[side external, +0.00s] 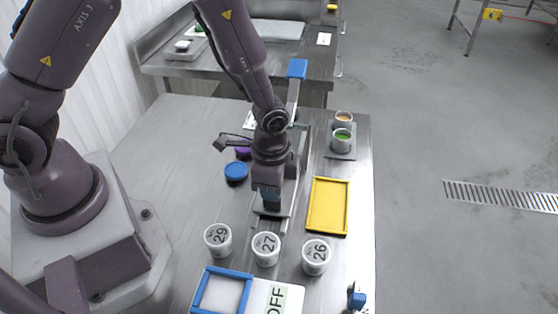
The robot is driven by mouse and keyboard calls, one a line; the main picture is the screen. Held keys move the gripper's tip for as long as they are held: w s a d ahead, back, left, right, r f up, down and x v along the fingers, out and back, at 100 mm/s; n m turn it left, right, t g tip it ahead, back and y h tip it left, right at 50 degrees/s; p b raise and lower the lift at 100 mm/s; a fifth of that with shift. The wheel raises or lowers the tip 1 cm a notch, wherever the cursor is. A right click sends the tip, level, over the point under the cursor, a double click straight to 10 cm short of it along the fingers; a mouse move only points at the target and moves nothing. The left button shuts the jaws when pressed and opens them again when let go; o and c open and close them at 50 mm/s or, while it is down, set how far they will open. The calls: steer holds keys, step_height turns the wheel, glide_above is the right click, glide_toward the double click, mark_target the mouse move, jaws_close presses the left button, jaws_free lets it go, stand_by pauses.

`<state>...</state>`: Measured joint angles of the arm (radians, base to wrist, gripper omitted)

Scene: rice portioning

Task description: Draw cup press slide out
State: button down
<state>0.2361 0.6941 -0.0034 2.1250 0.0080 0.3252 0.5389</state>
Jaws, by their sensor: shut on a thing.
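The cup press (297,130) stands on the metal table behind my gripper, with an upright post and a blue lever handle (297,68) raised at its top. Its slide (272,213) lies low at the front of the press, just behind the numbered cups.
Three white cups marked 29 (218,240), 27 (266,249) and 26 (316,257) stand in front. A yellow tray (346,208) lies right. Blue (236,170) and purple (242,152) lids lie left. Filled cups (342,141) stand behind. A blue frame (226,273) is nearest.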

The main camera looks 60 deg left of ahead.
steer(key=shift+s+d, duration=1.2)
steer(key=shift+d, duration=0.1)
steer(key=c, duration=1.2)
jaws_free()
steer(key=shift+o, duration=0.2)
steer(key=shift+a, duration=0.1)
steer(key=shift+r, duration=0.2)
step_height(320, 180, up, 13)
steer(key=shift+f, duration=0.2)
